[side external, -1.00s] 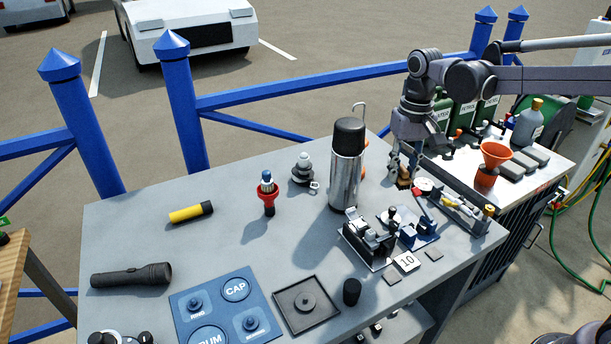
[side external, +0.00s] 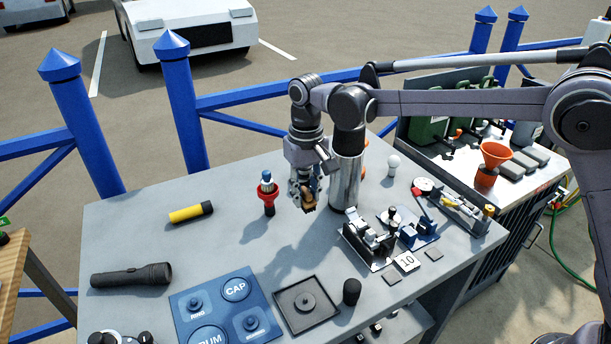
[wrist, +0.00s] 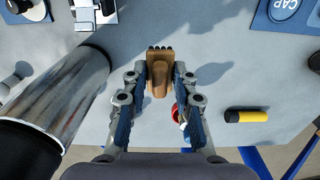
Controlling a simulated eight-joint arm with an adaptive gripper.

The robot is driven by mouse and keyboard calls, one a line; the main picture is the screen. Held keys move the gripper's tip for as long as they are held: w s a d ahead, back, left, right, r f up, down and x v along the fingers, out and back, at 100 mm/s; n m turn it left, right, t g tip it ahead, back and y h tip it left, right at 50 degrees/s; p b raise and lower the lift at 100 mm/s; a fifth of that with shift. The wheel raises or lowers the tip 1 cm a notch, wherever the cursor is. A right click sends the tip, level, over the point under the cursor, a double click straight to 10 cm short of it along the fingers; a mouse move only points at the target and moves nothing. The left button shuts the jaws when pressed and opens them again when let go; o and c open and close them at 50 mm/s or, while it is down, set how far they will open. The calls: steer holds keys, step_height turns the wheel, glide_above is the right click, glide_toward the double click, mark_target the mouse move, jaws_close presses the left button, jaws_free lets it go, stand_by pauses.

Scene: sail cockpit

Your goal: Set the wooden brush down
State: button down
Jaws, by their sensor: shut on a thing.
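My gripper (side external: 306,192) is shut on the wooden brush (wrist: 160,74), a small tan block with dark bristles along one edge. In the wrist view the brush sits between the two fingertips, bristles at the far end. In the side view the brush (side external: 309,203) hangs below the fingers over the grey table (side external: 240,215), just left of the steel flask. The brush looks a little above the tabletop; the exact gap is hard to tell.
The steel flask (side external: 346,180) stands close to the right of my gripper. A red and blue fitting (side external: 268,190) stands to the left, with a yellow flashlight (side external: 190,212) beyond it. A black tray (side external: 306,306) and a blue mat (side external: 222,306) lie in front.

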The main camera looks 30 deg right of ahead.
step_height(320, 180, down, 8)
steer(key=shift+f, duration=0.15)
stand_by(0.3)
steer(key=c, duration=1.1)
jaws_free()
steer(key=shift+f, duration=0.15)
steer(key=shift+o, duration=0.2)
